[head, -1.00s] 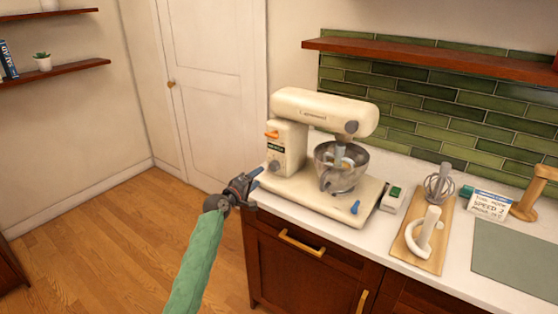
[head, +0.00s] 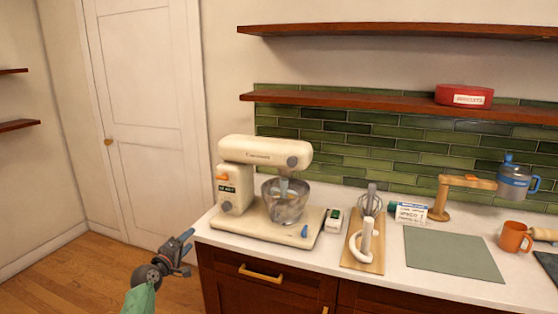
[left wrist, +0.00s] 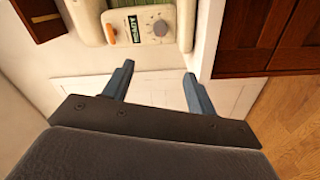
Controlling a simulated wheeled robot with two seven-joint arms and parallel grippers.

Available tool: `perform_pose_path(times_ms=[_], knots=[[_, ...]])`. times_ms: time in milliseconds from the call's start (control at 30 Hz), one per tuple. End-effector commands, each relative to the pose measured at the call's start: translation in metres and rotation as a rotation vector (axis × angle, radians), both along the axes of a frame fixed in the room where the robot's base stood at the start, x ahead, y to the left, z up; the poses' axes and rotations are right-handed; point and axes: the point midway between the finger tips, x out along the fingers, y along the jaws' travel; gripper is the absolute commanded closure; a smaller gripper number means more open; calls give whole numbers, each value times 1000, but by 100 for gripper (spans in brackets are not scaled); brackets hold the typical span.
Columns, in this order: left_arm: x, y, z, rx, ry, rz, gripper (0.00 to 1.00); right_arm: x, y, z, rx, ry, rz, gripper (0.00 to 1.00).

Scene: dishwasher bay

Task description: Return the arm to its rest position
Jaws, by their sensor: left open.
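My left gripper (head: 184,246) is at the lower left of the head view, in front of and left of the counter's left end. Its two fingers also show in the left wrist view (left wrist: 158,84), spread apart with nothing between them. My left arm's green sleeve comes up from the bottom edge. My right gripper is in neither view. A cream stand mixer (head: 265,150) with a metal bowl (head: 286,206) stands on the counter, apart from the gripper. The mixer's side, with a dial and an orange lever, shows at the top of the left wrist view (left wrist: 148,14).
The white counter (head: 350,278) holds a wooden board (head: 352,258) with attachments, a grey-green mat (head: 450,254), a sign card (head: 408,213), a wooden stand (head: 441,203) and an orange mug (head: 514,237). Shelves hang above. Wood floor (head: 70,275) is clear left of the counter.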

Motion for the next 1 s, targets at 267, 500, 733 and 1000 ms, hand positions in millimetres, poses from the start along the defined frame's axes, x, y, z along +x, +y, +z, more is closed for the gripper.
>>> perform_pose_path(times_ms=[267,500,733,1000], knots=[[-1,-3,-8,151,-11,-19,43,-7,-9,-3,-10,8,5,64],[0,1,-36,421,23,-27,43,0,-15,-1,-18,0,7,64],[0,-3,-75,716,86,-57,43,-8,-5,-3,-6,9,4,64],[-44,-21,-196,1077,261,-169,43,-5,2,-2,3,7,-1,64]])
